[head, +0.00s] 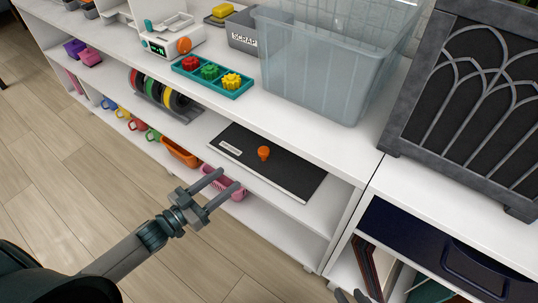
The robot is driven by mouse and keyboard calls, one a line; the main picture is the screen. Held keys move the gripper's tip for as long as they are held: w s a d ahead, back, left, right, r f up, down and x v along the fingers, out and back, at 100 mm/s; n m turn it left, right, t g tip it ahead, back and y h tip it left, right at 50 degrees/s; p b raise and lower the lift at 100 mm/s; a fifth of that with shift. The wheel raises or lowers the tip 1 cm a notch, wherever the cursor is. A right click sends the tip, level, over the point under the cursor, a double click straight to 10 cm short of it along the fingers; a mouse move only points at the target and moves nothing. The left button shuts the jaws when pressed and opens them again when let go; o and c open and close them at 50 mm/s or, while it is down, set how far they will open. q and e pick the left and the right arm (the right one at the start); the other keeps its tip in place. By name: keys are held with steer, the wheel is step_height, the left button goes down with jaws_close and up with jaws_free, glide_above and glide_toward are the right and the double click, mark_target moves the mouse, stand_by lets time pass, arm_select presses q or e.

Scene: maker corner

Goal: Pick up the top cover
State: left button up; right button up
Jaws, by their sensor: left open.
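A flat black panel (290,178) with an orange knob (263,153) and a small pale label lies on the middle shelf of the white unit; it looks like the top cover. Its back part lies under the upper shelf's edge. My left gripper (223,182) is open and empty, in front of the shelf and to the lower left of the knob, apart from the panel. At the bottom edge, dark fingertips (350,297) look like my right gripper, mostly cut off.
Above are a clear bin (325,75), a teal tray (213,82) with colored gears and a grey scrap box (242,40). Spools (165,95) stand left of the panel. A dark cabinet (470,100) and navy drawer (440,250) are right.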

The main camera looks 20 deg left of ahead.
mark_target(260, 153)
arm_select(q)
steer(key=shift+w, duration=0.1)
steer(key=b+x, duration=0.1)
steer(key=x, duration=1)
steer(key=shift+w+f, duration=0.15)
steer(key=shift+w, duration=0.05)
steer(key=shift+w+d, duration=0.2)
steer(key=shift+w, duration=0.05)
arm_select(e)
steer(key=shift+w+a+r+t+y, duration=0.15)
steer(key=shift+w+a+r+t, duration=0.2)
steer(key=shift+w+r+t, duration=0.15)
steer(key=shift+w+a+r+t+y, duration=0.15)
steer(key=shift+w+a+r+t, duration=0.2)
steer(key=shift+w+t, duration=0.2)
arm_select(q)
steer(key=shift+w, duration=0.1)
